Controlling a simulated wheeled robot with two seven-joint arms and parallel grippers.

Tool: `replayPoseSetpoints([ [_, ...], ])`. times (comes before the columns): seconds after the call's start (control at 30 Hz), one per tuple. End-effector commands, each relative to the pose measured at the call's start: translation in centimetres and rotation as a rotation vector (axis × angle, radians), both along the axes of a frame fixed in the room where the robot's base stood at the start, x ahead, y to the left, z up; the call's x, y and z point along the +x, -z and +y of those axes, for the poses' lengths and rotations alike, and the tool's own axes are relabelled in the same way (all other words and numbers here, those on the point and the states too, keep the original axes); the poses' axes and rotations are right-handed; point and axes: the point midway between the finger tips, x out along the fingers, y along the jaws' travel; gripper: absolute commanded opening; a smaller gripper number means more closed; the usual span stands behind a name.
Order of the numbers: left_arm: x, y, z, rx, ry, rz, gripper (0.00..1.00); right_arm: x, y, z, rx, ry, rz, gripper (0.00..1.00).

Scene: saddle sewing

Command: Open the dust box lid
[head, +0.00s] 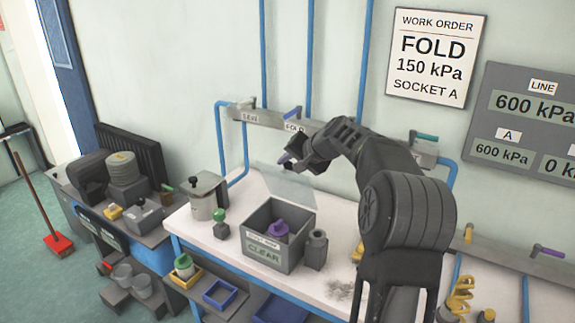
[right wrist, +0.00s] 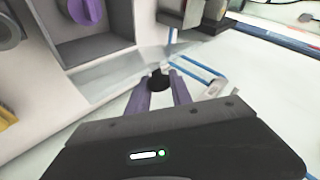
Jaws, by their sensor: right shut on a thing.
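The grey dust box (head: 272,257) stands on the white bench, with a "CLEAR" label on its front. Its clear lid (head: 288,190) is swung up at the back edge, so the top is open. A purple-topped part (head: 279,230) sits inside, also seen in the right wrist view (right wrist: 87,11). My right gripper (head: 288,160) is above and behind the box at the lid's raised edge. In the right wrist view its purple fingers (right wrist: 158,88) are shut on a small dark knob (right wrist: 158,79) by the clear lid (right wrist: 105,72). My left gripper is out of view.
A dark grey cylinder (head: 316,250) stands right of the box. A green-topped bottle (head: 220,224) and a lidded pot (head: 205,197) stand to its left. The valve rail (head: 262,119) runs along the wall behind my gripper. Grey dust (head: 340,290) lies on the bench front.

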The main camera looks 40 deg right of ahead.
Motion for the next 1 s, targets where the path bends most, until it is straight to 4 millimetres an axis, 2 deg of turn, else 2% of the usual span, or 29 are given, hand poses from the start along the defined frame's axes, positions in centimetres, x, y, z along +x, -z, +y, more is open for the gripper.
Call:
replayPoseSetpoints([
  [0.27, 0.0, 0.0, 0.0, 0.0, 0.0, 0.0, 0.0, 0.0, 0.1, 0.0, 0.001, -0.001, 0.002, 0.0],
  [0.3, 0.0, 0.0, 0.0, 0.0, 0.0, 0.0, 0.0, 0.0, 0.1, 0.0, 0.001, -0.001, 0.002, 0.29],
  [0.53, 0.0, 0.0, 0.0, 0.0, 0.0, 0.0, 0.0, 0.0, 0.1, 0.0, 0.0, -0.001, 0.001, 0.47],
  [0.83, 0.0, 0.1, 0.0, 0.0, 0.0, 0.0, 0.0, -0.1, 0.0, 0.1, 0.0, -0.001, -0.001, 0.48],
  [1.0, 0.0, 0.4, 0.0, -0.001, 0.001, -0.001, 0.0, -1.1, -0.9, 0.1, 0.0, -0.001, -0.003, 0.48],
])
